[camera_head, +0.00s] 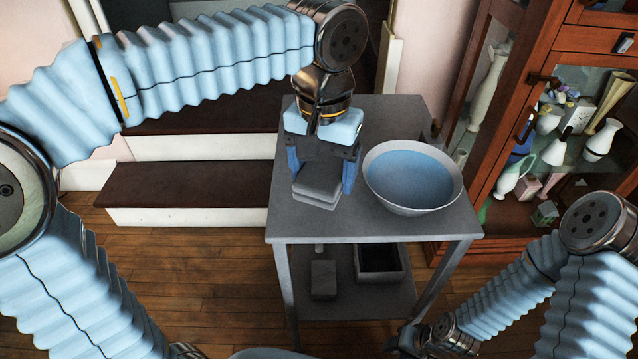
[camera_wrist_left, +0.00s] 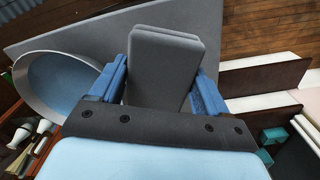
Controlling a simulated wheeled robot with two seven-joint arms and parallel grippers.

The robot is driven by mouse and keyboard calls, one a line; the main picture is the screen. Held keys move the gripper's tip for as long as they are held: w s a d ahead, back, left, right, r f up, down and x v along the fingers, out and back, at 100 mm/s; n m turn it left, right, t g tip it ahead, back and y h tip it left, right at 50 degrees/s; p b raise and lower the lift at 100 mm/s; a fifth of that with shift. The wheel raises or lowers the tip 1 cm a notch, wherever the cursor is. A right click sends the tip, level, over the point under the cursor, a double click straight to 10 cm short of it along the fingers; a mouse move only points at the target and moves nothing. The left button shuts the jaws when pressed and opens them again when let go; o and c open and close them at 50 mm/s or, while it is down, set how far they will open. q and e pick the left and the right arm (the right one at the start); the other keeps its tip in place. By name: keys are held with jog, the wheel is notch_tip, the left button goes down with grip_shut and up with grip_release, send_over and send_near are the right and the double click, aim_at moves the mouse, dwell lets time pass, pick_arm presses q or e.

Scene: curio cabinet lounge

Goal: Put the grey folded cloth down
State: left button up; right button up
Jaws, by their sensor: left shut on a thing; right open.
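The grey folded cloth (camera_head: 318,182) is a small stacked pad between the fingers of my left gripper (camera_head: 320,175), over the front left part of the grey table top (camera_head: 375,224). In the left wrist view the cloth (camera_wrist_left: 164,70) sits between the two blue fingers of my left gripper (camera_wrist_left: 160,85), which is shut on it. I cannot tell whether its underside touches the table.
A white bowl with a blue inside (camera_head: 413,178) stands on the table right of the cloth. The lower shelf holds a dark open box (camera_head: 380,264) and a grey block (camera_head: 323,280). A glass-fronted cabinet (camera_head: 510,120) stands at right, dark steps (camera_head: 185,185) at left.

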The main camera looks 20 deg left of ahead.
aim_at(320, 182)
pick_arm(q)
jog(key=f, duration=0.1)
jog(key=w+f, duration=0.1)
jog(key=a+f, duration=0.1)
jog(key=f, duration=0.1)
jog(key=shift+w, duration=0.15)
jog(key=shift+f+b, duration=0.3)
jog(key=shift+f, duration=0.15)
jog(key=shift+f, duration=0.1)
jog(key=shift+f, duration=0.15)
jog(key=o, duration=1.4)
jog(key=shift+r, duration=0.6)
notch_tip(320, 182, up, 11)
jog(key=shift+r+p, duration=0.15)
jog(key=shift+p, duration=0.9)
